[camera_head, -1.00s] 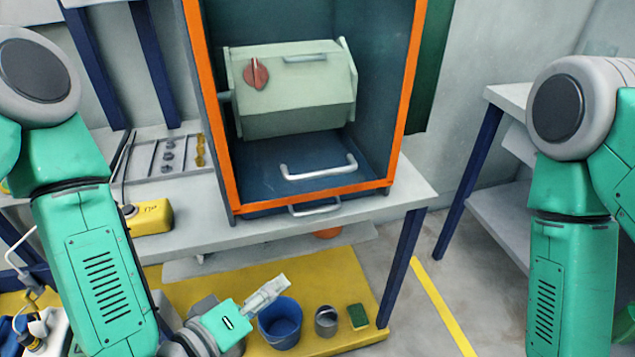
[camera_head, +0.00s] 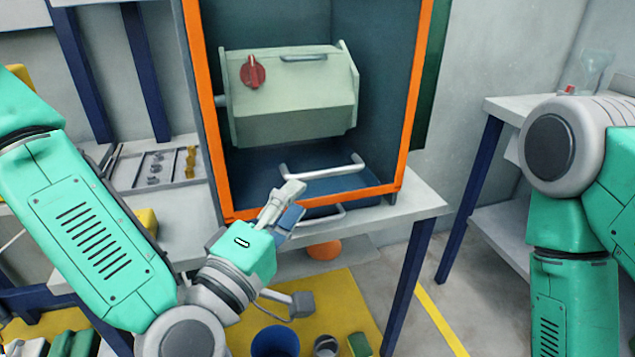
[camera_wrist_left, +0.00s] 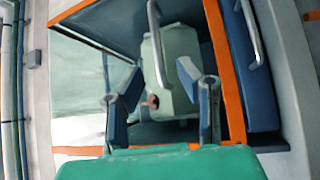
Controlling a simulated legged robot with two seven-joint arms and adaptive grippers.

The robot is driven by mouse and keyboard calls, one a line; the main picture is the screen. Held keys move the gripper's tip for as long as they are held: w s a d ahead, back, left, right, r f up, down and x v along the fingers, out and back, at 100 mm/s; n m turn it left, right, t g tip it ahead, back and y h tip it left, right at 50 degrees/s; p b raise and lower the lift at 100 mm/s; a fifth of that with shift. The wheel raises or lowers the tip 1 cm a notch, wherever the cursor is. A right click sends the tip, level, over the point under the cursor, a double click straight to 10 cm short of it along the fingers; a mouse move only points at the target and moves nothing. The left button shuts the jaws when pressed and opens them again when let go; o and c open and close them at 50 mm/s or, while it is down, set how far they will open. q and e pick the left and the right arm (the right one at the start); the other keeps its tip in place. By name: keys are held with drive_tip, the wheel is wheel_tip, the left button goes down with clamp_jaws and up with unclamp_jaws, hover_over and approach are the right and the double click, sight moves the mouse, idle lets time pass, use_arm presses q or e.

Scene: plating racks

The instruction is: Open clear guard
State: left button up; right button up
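The clear guard appears to be the front of the orange-framed cabinet (camera_head: 410,110); its pane is hard to make out. A pale bar handle (camera_head: 322,168) shows low in the opening, and a second bar handle (camera_head: 315,215) sits just below the lower orange edge. My left gripper (camera_head: 287,202) is in front of the lower left of the frame, left of both handles. A bar handle (camera_wrist_left: 252,35) also shows there, right of the fingers. My right gripper is out of view.
A pale green drum with a red knob (camera_head: 253,72) is inside the cabinet. A tray of small parts (camera_head: 160,168) is on the bench at left. A blue bucket (camera_head: 275,342) and a sponge (camera_head: 360,345) are below. Another table (camera_head: 500,104) stands right.

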sight(319, 177)
use_arm(q)
drive_tip(key=x, duration=0.2)
drive_tip(key=d+x, duration=0.1)
drive_tip(key=x, duration=0.4)
drive_tip(key=shift+s+d, duration=0.15)
drive_tip(key=shift+d, duration=0.15)
drive_tip(key=shift+w+b, duration=0.2)
drive_tip(key=shift+b, duration=0.1)
drive_tip(key=shift+a, duration=0.45)
clamp_jaws()
drive_tip(key=shift+d, duration=0.15)
